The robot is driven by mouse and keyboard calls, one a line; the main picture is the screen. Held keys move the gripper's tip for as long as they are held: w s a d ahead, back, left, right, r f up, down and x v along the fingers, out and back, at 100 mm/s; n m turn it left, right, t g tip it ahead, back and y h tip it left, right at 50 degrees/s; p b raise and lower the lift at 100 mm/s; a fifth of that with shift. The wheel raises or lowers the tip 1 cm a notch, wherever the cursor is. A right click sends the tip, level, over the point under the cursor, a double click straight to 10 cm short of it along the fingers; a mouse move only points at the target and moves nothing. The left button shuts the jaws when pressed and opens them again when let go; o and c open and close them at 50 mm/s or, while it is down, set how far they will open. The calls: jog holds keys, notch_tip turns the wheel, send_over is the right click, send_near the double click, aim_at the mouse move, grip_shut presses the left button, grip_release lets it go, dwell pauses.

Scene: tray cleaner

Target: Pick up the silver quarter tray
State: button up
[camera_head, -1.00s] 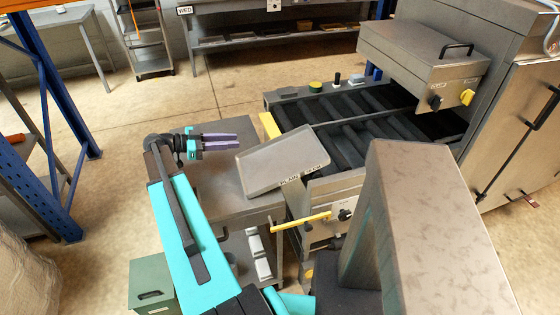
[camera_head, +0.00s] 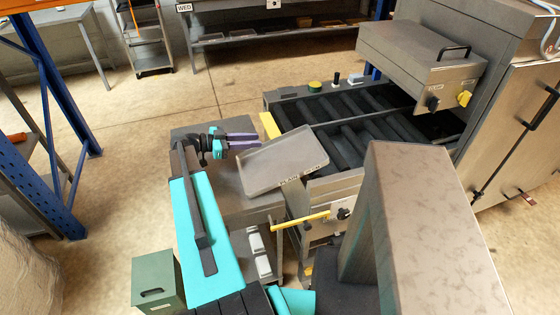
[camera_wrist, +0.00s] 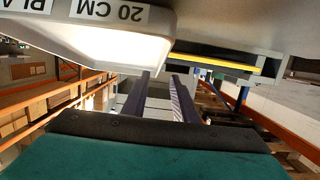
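The silver tray (camera_head: 282,168) lies at a slant in the head view, across the edge of the steel side table and the conveyor end. Its near rim carries labels; "PLAIN" and "20 CM" show. The tray also fills the upper left of the wrist view (camera_wrist: 120,42), upside down there. My gripper (camera_head: 259,139) is just behind the tray's far left edge, its two purple fingers pointing right. In the wrist view the fingers (camera_wrist: 160,76) are apart, with nothing seen between them. Their tips are close to the tray's rim; I cannot tell whether they touch.
The steel side table (camera_head: 240,207) is under my arm. The black roller conveyor (camera_head: 350,140) is right of the tray, with a yellow handle (camera_head: 300,221) below. A hooded machine (camera_head: 425,50) stands behind right. A green box (camera_head: 158,280) is at lower left. Floor beyond is open.

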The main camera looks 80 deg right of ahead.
aim_at(265, 143)
jog(key=shift+p+x, duration=0.65)
jog(key=shift+x, duration=0.15)
jog(key=shift+p+x, duration=0.8)
jog(key=shift+x, duration=1)
jog(key=shift+f, duration=0.1)
grip_shut()
